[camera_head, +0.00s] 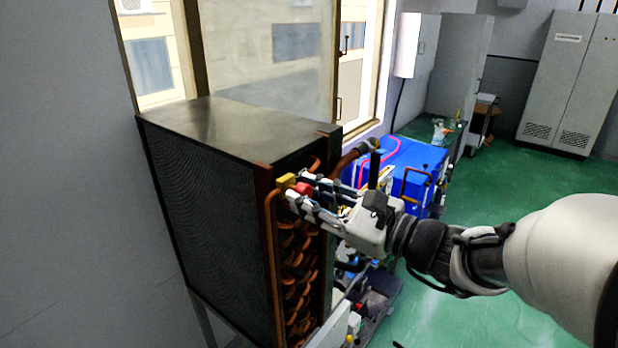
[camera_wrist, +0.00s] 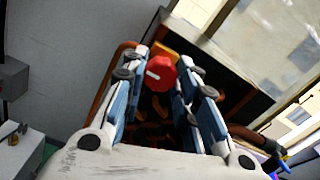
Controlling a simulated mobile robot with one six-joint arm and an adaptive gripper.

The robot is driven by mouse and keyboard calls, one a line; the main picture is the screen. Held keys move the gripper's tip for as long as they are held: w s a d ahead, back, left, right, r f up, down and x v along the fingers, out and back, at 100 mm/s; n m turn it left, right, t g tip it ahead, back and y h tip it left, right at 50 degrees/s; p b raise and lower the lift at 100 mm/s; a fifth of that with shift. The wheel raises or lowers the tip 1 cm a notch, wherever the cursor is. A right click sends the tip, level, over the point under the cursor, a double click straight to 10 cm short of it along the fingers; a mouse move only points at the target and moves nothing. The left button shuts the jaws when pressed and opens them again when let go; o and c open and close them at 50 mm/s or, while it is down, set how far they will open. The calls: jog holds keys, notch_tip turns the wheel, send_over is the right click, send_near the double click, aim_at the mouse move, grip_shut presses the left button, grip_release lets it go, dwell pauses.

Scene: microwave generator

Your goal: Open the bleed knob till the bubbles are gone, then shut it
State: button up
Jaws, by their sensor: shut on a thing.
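The red bleed knob (camera_head: 304,188) is at the top of the copper pipework on the dark finned coil unit. It also shows in the wrist view (camera_wrist: 160,73), with a pale bar mark on its face. A yellow fitting (camera_head: 286,181) sits right beside it. My gripper (camera_head: 297,190) reaches in from the right, its fingertips on either side of the knob. In the wrist view my gripper (camera_wrist: 161,70) is shut on the knob. I cannot make out bubbles in either view.
The finned coil unit (camera_head: 215,210) stands against the grey wall. Copper tubes (camera_head: 297,265) run down its right side. A blue box (camera_head: 405,165) with hoses is behind my gripper. Grey cabinets (camera_head: 568,85) stand at the back. Green floor (camera_head: 490,205) is open on the right.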

jog(key=c, duration=0.4)
jog(key=shift+m+p, duration=0.4)
jog(key=shift+p, duration=0.05)
jog(key=m+p, duration=0.2)
jog(key=m, duration=0.1)
jog(key=m+p, duration=0.2)
jog(key=p, duration=0.1)
jog(key=shift+r+m+p, duration=0.2)
jog(key=shift+m+p, duration=0.1)
jog(key=shift+m, duration=0.1)
jog(key=m+p, duration=0.5)
jog(key=shift+f, duration=0.1)
jog(key=shift+s+f, duration=0.1)
jog(key=o, duration=1)
